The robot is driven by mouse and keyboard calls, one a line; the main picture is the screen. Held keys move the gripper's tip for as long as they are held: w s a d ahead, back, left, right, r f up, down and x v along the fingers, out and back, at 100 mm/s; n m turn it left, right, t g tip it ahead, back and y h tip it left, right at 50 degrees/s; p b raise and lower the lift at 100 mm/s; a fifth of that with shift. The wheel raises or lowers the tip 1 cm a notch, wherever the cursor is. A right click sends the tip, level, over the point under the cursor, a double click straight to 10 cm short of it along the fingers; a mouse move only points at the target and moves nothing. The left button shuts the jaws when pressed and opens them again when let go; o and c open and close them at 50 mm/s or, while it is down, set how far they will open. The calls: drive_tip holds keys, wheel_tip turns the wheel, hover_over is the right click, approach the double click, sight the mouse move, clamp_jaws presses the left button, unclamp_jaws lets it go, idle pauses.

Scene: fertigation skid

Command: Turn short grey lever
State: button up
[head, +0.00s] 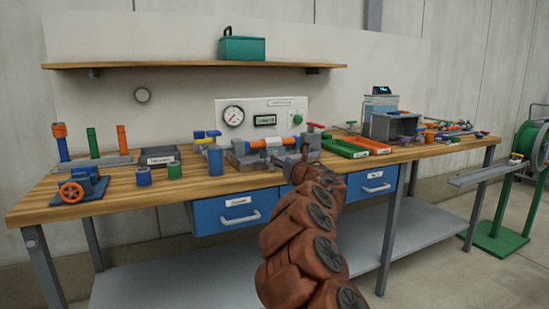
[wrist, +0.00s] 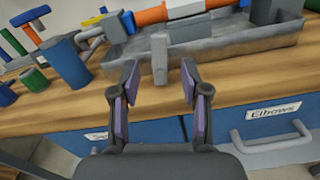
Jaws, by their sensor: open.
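The short grey lever (wrist: 159,56) shows in the wrist view as an upright grey bar with a wider top, at the front of a grey tray (wrist: 225,52). My gripper (wrist: 159,78) is open and empty. Its two purple-padded fingers point towards the lever, one to its left and one to its right in the picture. I cannot tell whether the tips reach around it. A pipe with an orange section (wrist: 150,15) runs behind the lever. In the head view the pipe (head: 267,142) shows, but I cannot make out the lever near my arm.
A blue cylinder (wrist: 66,62) stands left of the tray. Blue drawers (head: 238,210) hang under the wooden bench edge. A gauge panel (head: 262,115) stands behind. Green and orange trays (head: 345,147) lie to the right. The bench front has some bare wood.

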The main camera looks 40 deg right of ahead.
sight(274, 168)
drive_tip(key=shift+p+x, duration=0.3)
drive_tip(key=shift+x, duration=2.95)
drive_tip(key=shift+r, duration=0.15)
clamp_jaws()
